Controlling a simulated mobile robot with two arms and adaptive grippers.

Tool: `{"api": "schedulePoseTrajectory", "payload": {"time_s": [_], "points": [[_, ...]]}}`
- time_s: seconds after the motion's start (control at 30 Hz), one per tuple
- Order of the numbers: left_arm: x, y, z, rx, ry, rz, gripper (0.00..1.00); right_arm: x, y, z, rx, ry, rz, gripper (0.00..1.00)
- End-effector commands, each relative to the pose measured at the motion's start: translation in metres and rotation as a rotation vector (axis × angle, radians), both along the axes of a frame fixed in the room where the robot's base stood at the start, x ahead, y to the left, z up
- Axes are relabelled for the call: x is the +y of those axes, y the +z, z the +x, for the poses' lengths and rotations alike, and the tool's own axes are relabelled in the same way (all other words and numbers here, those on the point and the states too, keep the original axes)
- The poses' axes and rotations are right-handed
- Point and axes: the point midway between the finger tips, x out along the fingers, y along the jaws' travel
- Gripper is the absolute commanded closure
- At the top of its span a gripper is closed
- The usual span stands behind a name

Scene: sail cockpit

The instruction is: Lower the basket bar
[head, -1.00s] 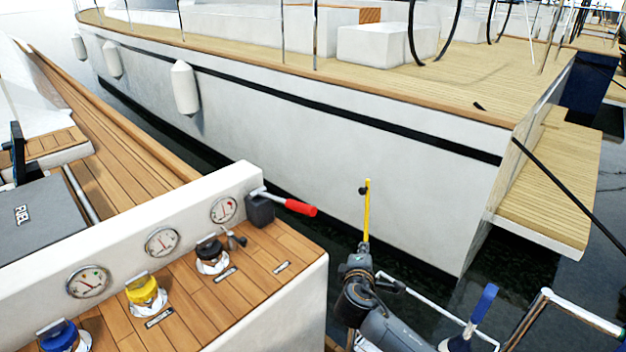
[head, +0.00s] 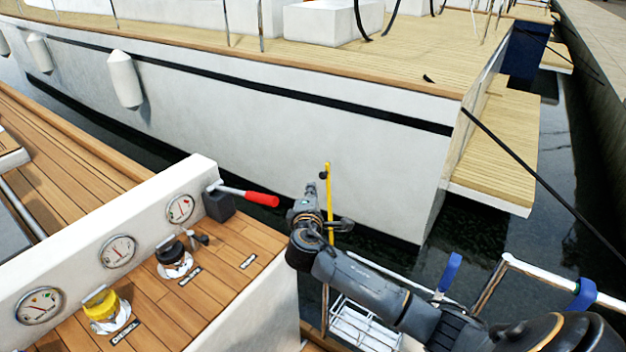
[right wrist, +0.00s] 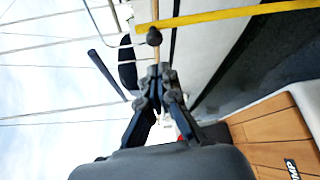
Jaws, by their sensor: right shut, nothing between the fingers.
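The yellow bar (head: 329,190) stands upright in the head view, with a small dark knob (head: 323,175) near its top. I take it to be the basket bar. A white wire basket (head: 365,325) sits lower down, partly hidden by my right arm. My right gripper (head: 311,188) is shut and empty, just left of the bar and slightly below the knob. In the right wrist view the yellow bar (right wrist: 225,15) crosses the top, and the knob (right wrist: 154,36) is just beyond the closed fingertips (right wrist: 160,72). A small gap shows between them. My left gripper is out of view.
A teak console with gauges (head: 117,251), a yellow cap (head: 106,307) and a red-handled lever (head: 248,196) stands at left. A white rail (head: 560,283) with blue straps is at right. A white hull (head: 270,130) lies beyond, across dark water.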

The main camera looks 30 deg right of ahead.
Motion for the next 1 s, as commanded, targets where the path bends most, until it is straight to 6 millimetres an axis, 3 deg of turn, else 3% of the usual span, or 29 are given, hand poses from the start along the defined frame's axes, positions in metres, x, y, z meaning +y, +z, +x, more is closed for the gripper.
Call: {"api": "schedulePoseTrajectory", "payload": {"time_s": [0.2,0.4,1.0], "points": [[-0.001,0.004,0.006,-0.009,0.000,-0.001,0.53,-0.023,-0.003,0.029,0.000,-0.003,-0.001,1.00],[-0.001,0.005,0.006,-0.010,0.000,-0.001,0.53,-0.033,-0.007,0.042,0.001,-0.001,0.000,1.00],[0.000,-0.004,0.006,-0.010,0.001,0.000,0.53,-0.038,-0.010,0.047,-0.018,-0.001,0.008,1.00]]}}
